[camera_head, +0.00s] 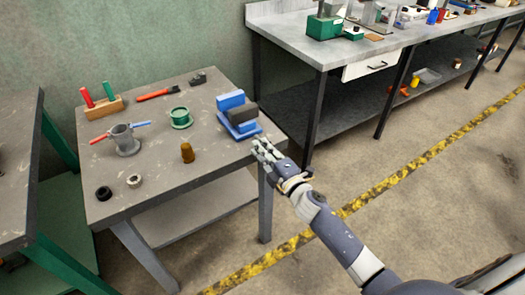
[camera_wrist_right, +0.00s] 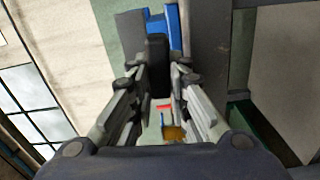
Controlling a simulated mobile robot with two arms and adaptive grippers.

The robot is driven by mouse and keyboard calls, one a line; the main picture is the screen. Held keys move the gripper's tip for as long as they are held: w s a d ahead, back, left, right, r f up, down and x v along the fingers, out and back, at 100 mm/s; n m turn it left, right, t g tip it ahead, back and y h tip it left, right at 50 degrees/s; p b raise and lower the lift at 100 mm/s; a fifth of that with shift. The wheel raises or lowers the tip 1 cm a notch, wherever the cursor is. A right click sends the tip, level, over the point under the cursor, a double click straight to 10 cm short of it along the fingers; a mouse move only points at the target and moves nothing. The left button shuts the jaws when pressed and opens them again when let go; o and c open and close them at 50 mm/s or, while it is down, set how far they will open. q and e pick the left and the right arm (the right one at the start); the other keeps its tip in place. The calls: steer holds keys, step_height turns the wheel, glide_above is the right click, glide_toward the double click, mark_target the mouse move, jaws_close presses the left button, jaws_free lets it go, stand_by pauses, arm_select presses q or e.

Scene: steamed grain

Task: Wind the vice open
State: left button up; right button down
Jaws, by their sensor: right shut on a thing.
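The blue vice (camera_head: 236,104) stands on the right part of the grey workbench, with a dark block (camera_head: 242,114) between its blue parts. It also shows at the top of the right wrist view (camera_wrist_right: 174,28). My right gripper (camera_head: 262,148) is at the vice's near side, by the bench's right edge. Its fingers are closed on a part of the vice, apparently its handle, which they mostly hide. In the right wrist view a dark piece (camera_wrist_right: 157,62) shows between the fingers. How far apart the jaws are is hard to tell. My left gripper is out of view.
The workbench (camera_head: 165,172) also holds a grey pot (camera_head: 125,140), a green spool-like piece (camera_head: 181,118), a brown cone (camera_head: 187,152), two rings near the front left, and a wooden block with red and green handles (camera_head: 106,106). Another bench (camera_head: 330,50) stands behind right. Floor to the right is clear.

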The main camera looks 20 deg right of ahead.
steer(key=shift+f+n, duration=0.15)
steer(key=shift+n, duration=0.45)
steer(key=c, duration=1.5)
jaws_free()
steer(key=shift+s, duration=0.15)
steer(key=s, duration=0.4)
steer(key=s+d, duration=0.1)
steer(key=s, duration=0.2)
steer(key=s+d, duration=0.1)
steer(key=s, duration=0.3)
steer(key=shift+s+d, duration=0.1)
steer(key=shift+s, duration=0.2)
